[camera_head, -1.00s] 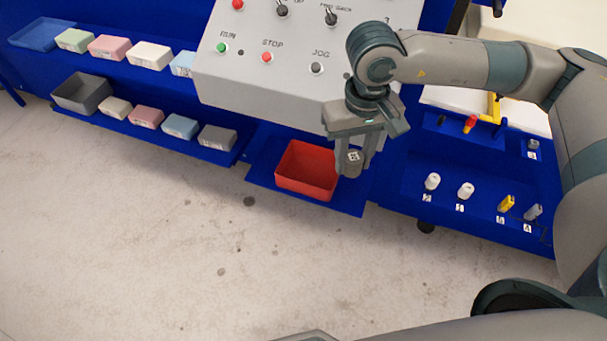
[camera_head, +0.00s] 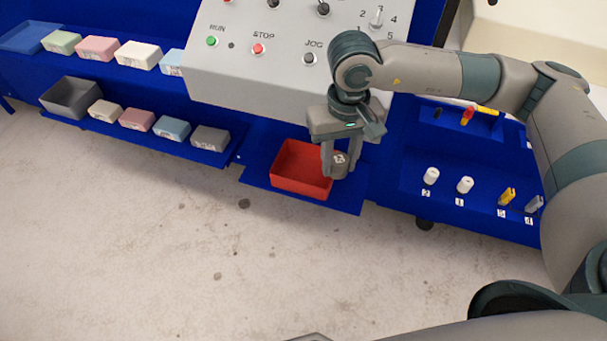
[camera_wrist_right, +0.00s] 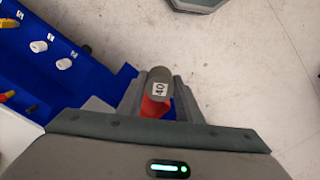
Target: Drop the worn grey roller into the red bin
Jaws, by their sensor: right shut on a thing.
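My right gripper (camera_head: 336,168) is shut on the grey roller (camera_head: 339,166), a short dark grey cylinder with a white label. In the right wrist view the roller (camera_wrist_right: 160,83) sits between the two fingers, its label reading "40". The red bin (camera_head: 290,186) is an open box on a blue shelf. In the head view the roller overlaps the bin's right side; in the wrist view part of the red bin (camera_wrist_right: 152,108) shows below the roller. I cannot tell the exact height of the roller over the bin. My left gripper is not in view.
A grey control panel (camera_head: 270,85) with buttons and knobs stands behind the bin. White rollers (camera_head: 431,176) and a yellow piece (camera_head: 507,197) stand on the blue shelf at right. Foam blocks and a grey bin (camera_head: 70,97) line the left shelves. The floor in front is clear.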

